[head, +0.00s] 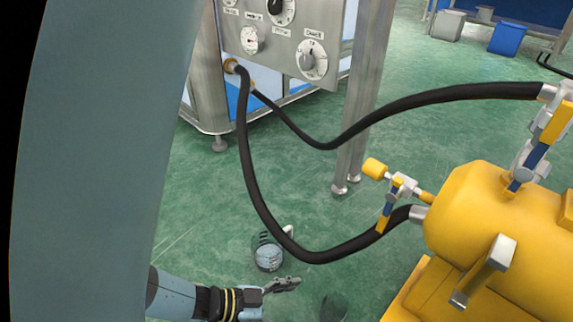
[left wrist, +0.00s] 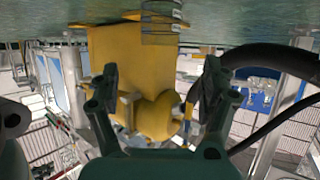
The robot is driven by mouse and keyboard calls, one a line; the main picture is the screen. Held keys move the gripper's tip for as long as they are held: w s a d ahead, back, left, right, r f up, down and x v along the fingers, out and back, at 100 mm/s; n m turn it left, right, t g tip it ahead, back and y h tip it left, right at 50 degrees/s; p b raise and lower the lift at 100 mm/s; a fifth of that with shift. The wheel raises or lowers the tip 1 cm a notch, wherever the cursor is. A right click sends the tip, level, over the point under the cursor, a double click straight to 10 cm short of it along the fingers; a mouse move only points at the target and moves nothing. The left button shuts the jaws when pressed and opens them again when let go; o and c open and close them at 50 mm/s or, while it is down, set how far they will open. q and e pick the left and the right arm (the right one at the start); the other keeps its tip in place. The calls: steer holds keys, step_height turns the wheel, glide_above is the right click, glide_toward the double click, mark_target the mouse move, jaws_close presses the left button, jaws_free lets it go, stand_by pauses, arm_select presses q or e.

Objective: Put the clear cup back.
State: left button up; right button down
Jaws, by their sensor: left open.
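A clear cup (head: 268,256) with dark marking lines appears low in the middle of the head view, against the green floor. It also shows at the top edge of the left wrist view (left wrist: 160,24), partly cut off. My left gripper (head: 292,282) is just below and right of the cup in the head view. In the left wrist view my left gripper (left wrist: 161,78) has its fingers spread wide with nothing held between them. The cup is apart from the fingers. What the cup rests on is not clear. My right gripper is not in view.
A yellow tank (head: 478,215) with valves stands at right. A black hose (head: 318,257) loops close above the cup and gripper. A control panel (head: 285,45) and a metal post (head: 360,100) stand behind. A dark translucent round thing (head: 334,308) is at the bottom edge.

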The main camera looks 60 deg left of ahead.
arm_select(q)
steer(key=w+d+r+t+y, duration=0.1)
steer(key=w+r+t, duration=0.1)
steer(key=r, duration=1.1)
steer(key=w+d+r+n+t+y, duration=0.1)
steer(key=w+r+t, duration=0.1)
steer(key=r, duration=1.1)
steer(key=w+d+r+n+t+y, duration=0.1)
steer(key=r+t, duration=0.1)
steer(key=r, duration=1.2)
steer(key=shift+w+d+t, duration=0.25)
steer(key=shift+w+t, duration=0.05)
steer(key=shift+w, duration=0.1)
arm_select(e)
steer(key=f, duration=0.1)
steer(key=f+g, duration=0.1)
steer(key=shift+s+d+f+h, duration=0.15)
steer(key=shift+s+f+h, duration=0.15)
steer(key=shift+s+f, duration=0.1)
